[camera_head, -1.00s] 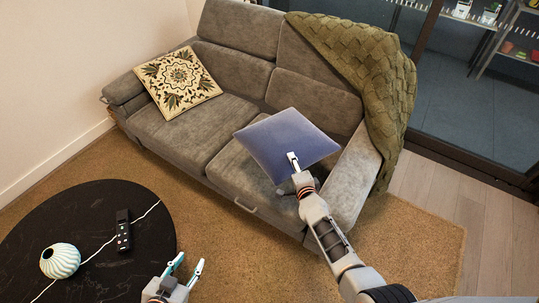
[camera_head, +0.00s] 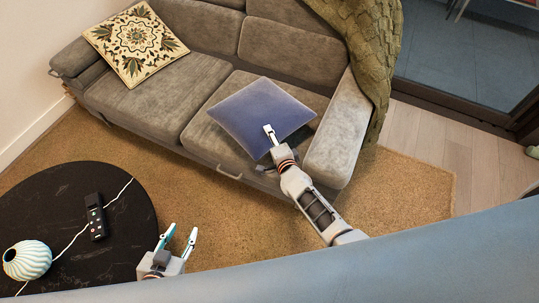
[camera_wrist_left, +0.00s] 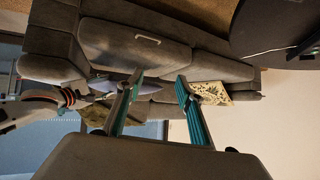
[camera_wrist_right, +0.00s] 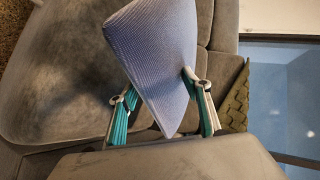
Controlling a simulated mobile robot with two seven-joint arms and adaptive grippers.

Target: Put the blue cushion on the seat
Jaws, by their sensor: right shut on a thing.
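The blue cushion (camera_head: 262,112) is at the right part of the grey sofa, over or on its right seat (camera_head: 205,134). I cannot tell whether it touches the seat. My right gripper (camera_head: 269,134) is shut on its near edge. In the right wrist view the cushion (camera_wrist_right: 158,60) stands between the two fingers (camera_wrist_right: 163,108). My left gripper (camera_head: 178,240) is open and empty beside the black round table, over the rug. Its spread fingers also show in the left wrist view (camera_wrist_left: 157,100).
A patterned cushion (camera_head: 135,42) lies on the sofa's left seat. A green knitted throw (camera_head: 368,45) hangs over the right back and armrest (camera_head: 337,130). The black table (camera_head: 60,195) holds a striped vase (camera_head: 27,261) and a remote (camera_head: 96,217).

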